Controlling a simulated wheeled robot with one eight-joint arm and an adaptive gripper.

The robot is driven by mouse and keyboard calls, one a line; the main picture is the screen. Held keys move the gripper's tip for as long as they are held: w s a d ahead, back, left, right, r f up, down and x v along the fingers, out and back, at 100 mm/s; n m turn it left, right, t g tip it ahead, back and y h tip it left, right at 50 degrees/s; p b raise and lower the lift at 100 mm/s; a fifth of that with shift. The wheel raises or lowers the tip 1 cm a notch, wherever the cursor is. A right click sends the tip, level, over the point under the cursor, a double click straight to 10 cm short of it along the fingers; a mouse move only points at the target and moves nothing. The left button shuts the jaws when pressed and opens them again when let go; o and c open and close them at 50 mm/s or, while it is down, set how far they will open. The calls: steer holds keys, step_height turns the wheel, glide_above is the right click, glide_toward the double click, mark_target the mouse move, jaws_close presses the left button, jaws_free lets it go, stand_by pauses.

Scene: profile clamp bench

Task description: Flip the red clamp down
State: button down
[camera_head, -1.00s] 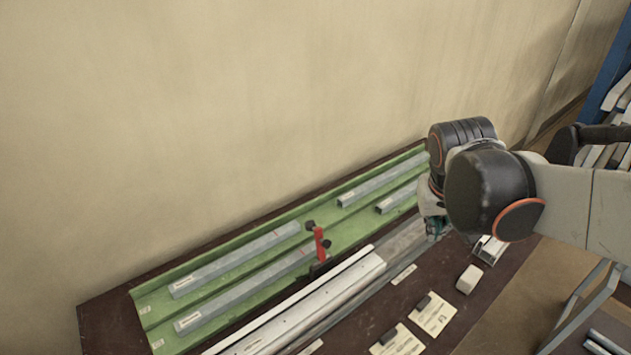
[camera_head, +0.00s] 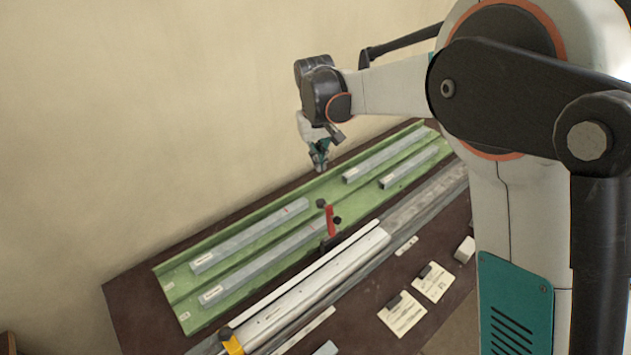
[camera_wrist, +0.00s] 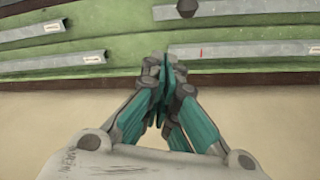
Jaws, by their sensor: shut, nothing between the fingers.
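The red clamp (camera_head: 331,220) stands upright at the front edge of the green tray (camera_head: 172,291), with black knobs close by. My gripper (camera_head: 320,168) is shut and empty. It hangs above the back edge of the tray, behind the red clamp and apart from it. In the wrist view my gripper's teal fingers (camera_wrist: 162,62) are together near the tray's edge. A dark round knob (camera_wrist: 187,7) shows at the top of that view; the red lever itself is not visible there.
Grey profile bars (camera_head: 250,236) lie in the green tray. A long pale rail (camera_head: 320,289) runs in front of the clamp, with a yellow part (camera_head: 231,342) at its near end. Paper cards (camera_head: 402,314) lie at the front. The beige wall (camera_head: 150,130) is close behind the tray.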

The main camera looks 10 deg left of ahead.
steer(key=shift+w+a+f, duration=0.1)
steer(key=shift+a, duration=1.15)
steer(key=shift+f, duration=0.1)
step_height(320, 180, down, 10)
steer(key=w+b, duration=0.1)
steer(key=b, duration=0.1)
steer(key=s+d, duration=0.1)
steer(key=s+d+r, duration=0.1)
steer(key=s, duration=0.1)
steer(key=shift+r, duration=0.1)
steer(key=shift+s+r, duration=0.1)
steer(key=shift+s, duration=0.05)
